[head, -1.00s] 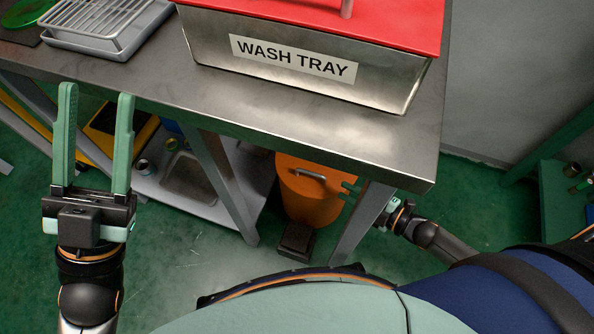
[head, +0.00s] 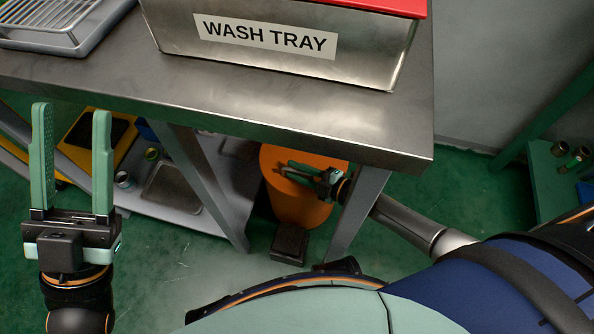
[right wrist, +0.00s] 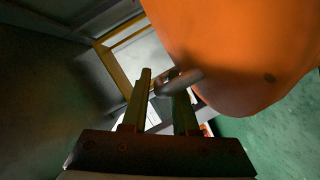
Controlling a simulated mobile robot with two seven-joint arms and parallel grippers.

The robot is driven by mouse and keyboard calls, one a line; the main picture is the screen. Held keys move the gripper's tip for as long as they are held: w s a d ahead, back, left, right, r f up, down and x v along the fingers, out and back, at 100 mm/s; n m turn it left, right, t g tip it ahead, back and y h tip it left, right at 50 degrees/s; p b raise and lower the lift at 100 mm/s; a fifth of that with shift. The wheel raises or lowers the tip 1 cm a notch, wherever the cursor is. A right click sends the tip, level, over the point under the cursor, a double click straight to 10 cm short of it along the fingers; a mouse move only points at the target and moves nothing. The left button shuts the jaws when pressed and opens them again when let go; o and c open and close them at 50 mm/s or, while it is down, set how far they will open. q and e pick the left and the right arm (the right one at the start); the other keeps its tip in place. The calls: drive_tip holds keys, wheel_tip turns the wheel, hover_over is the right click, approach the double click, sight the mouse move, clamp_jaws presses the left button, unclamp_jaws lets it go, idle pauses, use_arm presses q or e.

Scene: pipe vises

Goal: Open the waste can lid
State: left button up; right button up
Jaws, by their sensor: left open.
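The orange waste can (head: 300,208) stands on the floor under the metal table, its lid on top and partly behind my right gripper (head: 287,168). In the right wrist view, the can's orange body (right wrist: 245,50) fills the upper right. A grey handle (right wrist: 180,82) sits at the tips of my right gripper (right wrist: 164,82), crossing in front of one fingertip. The fingers are apart, and I cannot tell whether they touch the handle. In the head view the handle is hidden by the gripper.
The metal table (head: 300,115) overhangs the can and carries the wash tray (head: 280,55). A table leg (head: 355,215) is close beside my right gripper. A dark pedal block (head: 290,243) is at the can's foot. A lower shelf (head: 170,205) holds small items.

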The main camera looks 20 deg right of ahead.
clamp_jaws()
idle(1.4)
